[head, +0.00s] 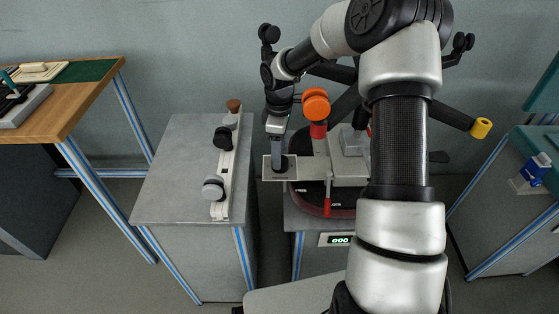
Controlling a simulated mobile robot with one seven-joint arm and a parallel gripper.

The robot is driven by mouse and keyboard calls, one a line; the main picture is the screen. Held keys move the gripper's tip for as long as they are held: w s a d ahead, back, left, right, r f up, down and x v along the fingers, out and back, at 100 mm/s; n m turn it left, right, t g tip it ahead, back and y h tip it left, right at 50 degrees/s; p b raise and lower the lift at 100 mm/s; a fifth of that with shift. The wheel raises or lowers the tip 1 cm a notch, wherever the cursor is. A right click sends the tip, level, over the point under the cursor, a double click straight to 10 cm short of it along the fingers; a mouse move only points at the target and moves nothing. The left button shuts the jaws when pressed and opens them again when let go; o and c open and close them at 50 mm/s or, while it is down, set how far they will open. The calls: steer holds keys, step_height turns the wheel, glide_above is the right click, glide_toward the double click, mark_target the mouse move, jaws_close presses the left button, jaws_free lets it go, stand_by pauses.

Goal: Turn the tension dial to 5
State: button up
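An overturned office chair part with black legs lies on the grey stand in the middle of the head view. A large round orange knob (316,104) stands up from it, with a red part (318,131) just below. It may be the tension dial, but I see no readable scale on it. My gripper (280,166) points down at a pale square plate (267,174) left of the orange knob. A dark round piece sits at its tip over the plate. Whether the fingers are open or shut on it is too small to tell. My arm hides the chair's right part.
A display (340,240) shows green digits on the stand's front. A grey cabinet (170,190) at left carries a rail with knobs (223,165). A wooden table (85,90) stands far left, a bench (510,200) at right.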

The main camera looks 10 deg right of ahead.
steer(key=shift+f, duration=1.6)
steer(key=c, duration=1.1)
